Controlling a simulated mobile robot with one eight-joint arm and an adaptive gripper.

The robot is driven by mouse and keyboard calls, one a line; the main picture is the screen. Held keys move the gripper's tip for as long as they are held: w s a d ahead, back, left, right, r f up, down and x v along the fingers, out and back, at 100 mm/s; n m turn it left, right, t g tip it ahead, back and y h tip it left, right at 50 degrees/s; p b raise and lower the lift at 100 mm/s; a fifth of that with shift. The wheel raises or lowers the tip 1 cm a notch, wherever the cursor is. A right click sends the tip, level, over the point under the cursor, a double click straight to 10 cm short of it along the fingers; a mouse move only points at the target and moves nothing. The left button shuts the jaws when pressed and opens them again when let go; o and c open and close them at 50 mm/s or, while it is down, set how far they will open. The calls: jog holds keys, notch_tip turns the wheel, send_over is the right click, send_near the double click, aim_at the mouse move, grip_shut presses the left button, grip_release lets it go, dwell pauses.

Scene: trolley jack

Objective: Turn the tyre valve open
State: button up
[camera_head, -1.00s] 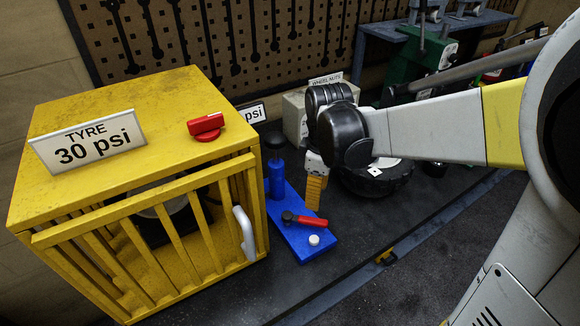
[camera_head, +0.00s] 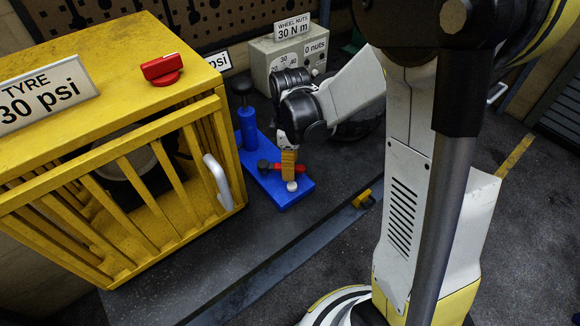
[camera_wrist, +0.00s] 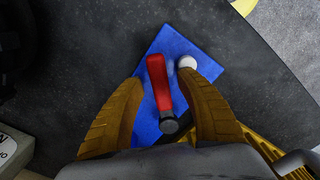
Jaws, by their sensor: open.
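The red-handled lever (camera_head: 290,168) sits on a flat blue base (camera_head: 292,199), with a dark round pivot at its left end and a white button (camera_head: 292,186) beside it. A red knob (camera_head: 162,69) sits on top of the yellow cage, by the "TYRE 30 psi" sign (camera_head: 45,92). My gripper (camera_head: 288,177) points down at the red-handled lever. In the wrist view my gripper (camera_wrist: 158,84) is open, its two orange fingers on either side of the lever's red handle (camera_wrist: 158,82). Whether they touch it I cannot tell. The white button (camera_wrist: 187,62) is near the right fingertip.
The yellow barred cage (camera_head: 150,195) with a white handle (camera_head: 217,182) stands left of the blue base. A blue post with a black knob (camera_head: 243,92) rises at the base's back end. A grey "WHEEL NUTS 30 N m" box (camera_head: 290,58) stands behind. The floor in front is clear.

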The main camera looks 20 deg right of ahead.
grip_shut()
